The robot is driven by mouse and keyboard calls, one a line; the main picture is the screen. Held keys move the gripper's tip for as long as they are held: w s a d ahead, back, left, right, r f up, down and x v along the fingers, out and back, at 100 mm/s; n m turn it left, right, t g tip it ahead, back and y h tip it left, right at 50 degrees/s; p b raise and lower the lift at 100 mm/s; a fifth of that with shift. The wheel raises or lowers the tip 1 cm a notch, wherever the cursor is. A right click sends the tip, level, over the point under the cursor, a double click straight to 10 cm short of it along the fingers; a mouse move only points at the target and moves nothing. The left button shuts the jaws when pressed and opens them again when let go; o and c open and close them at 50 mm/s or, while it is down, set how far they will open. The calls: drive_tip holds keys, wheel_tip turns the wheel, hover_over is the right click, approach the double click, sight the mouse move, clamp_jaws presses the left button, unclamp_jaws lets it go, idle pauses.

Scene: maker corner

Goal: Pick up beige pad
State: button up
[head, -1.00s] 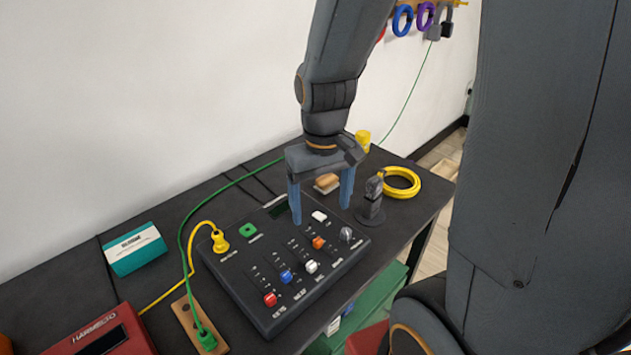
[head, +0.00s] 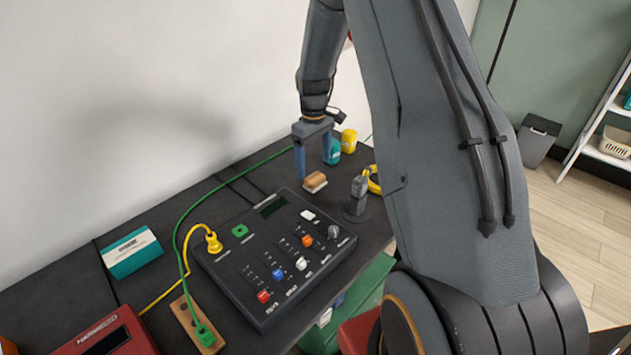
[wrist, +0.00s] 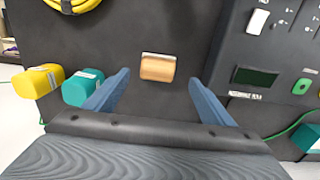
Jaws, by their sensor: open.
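The beige pad (head: 315,182), a small tan-orange block with a pale edge, lies on the dark bench beyond the control box. It also shows in the wrist view (wrist: 157,68), in the gap between the fingers and a little beyond their tips. My gripper (head: 314,170) is open and empty, with its blue fingers pointing down above the bench close to the pad. In the wrist view my gripper (wrist: 158,78) has its two fingers spread wide on either side of the pad, with nothing between them touching it.
A black control box (head: 275,250) with knobs is in front of the pad. A grey upright device (head: 358,195) and a yellow cable coil (head: 374,180) are right of it. A teal item (wrist: 82,87) and a yellow item (wrist: 38,80) stand close to one finger. A green cable (head: 230,185) runs behind.

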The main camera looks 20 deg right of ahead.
sight(315, 177)
drive_tip(key=shift+w+d+f+p, duration=0.15)
drive_tip(key=shift+f+p, duration=0.5)
drive_tip(key=shift+f, duration=1.1)
drive_tip(key=shift+s+d+f+p, duration=0.1)
drive_tip(key=shift+f+p, duration=0.5)
drive_tip(key=shift+f, duration=1.1)
drive_tip(key=c, duration=1.2)
drive_tip(key=shift+o, duration=0.2)
drive_tip(key=shift+w, duration=0.1)
drive_tip(key=shift+r, duration=0.1)
drive_tip(key=shift+r+b, duration=1.4)
drive_tip(key=shift+r, duration=3.55)
